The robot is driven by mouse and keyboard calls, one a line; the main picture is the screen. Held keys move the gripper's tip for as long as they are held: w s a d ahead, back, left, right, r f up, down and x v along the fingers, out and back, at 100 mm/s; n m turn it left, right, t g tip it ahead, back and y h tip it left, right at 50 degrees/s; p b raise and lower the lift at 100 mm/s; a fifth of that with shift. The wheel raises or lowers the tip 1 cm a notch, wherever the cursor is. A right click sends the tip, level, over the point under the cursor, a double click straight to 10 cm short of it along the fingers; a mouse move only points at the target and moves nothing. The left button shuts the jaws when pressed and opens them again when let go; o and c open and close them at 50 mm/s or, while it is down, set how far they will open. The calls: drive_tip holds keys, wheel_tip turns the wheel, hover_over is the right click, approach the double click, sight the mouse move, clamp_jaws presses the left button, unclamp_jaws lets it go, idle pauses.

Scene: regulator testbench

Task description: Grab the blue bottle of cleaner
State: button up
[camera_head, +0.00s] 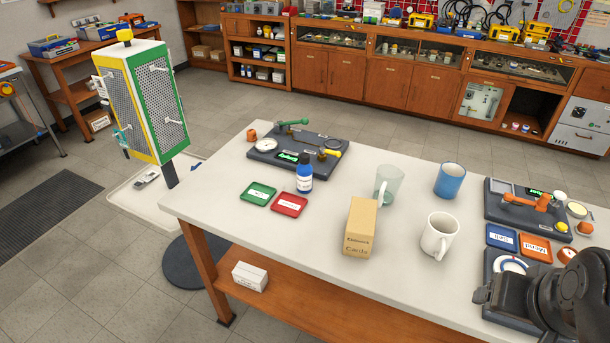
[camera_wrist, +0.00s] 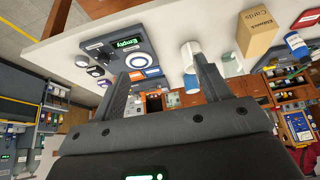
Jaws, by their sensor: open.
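The blue bottle of cleaner (camera_head: 304,176) stands upright on the white table, with a dark cap and a pale label band. It is left of the tan cardboard box (camera_head: 361,228) and beside the red tray. A blue bottle with a white label (camera_wrist: 297,46), apparently the same one, shows at the right edge of the wrist view, beyond the box (camera_wrist: 257,30). My gripper (camera_head: 490,292) is at the table's right front, far from the bottle. In the wrist view its two fingers (camera_wrist: 160,72) are spread, with nothing held between them.
A clear greenish mug (camera_head: 389,183), a blue mug (camera_head: 450,180) and a white mug (camera_head: 438,236) stand between my gripper and the bottle, along with the box. A green tray (camera_head: 258,193), a red tray (camera_head: 289,205) and a dark test bench (camera_head: 325,155) surround the bottle.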

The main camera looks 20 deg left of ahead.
drive_tip(key=w+a+r+n, duration=0.1)
drive_tip(key=w+a+r, duration=0.15)
drive_tip(key=w, duration=0.35)
drive_tip(key=w+a+r, duration=0.2)
drive_tip(key=w+a, duration=0.2)
drive_tip(key=w, duration=0.1)
drive_tip(key=n+g+y, duration=0.2)
drive_tip(key=n, duration=0.1)
hover_over(304, 163)
drive_tip(key=s+d, duration=0.1)
drive_tip(key=s, duration=0.2)
wheel_tip(304, 163, down, 12)
drive_tip(key=x, duration=1)
drive_tip(key=shift+w+d+f, duration=0.2)
drive_tip(key=shift+w+f, duration=0.1)
drive_tip(key=shift+w, duration=0.2)
drive_tip(key=shift+t, duration=0.3)
drive_tip(key=c, duration=1.1)
drive_tip(key=shift+r, duration=0.15)
drive_tip(key=shift+c, duration=0.2)
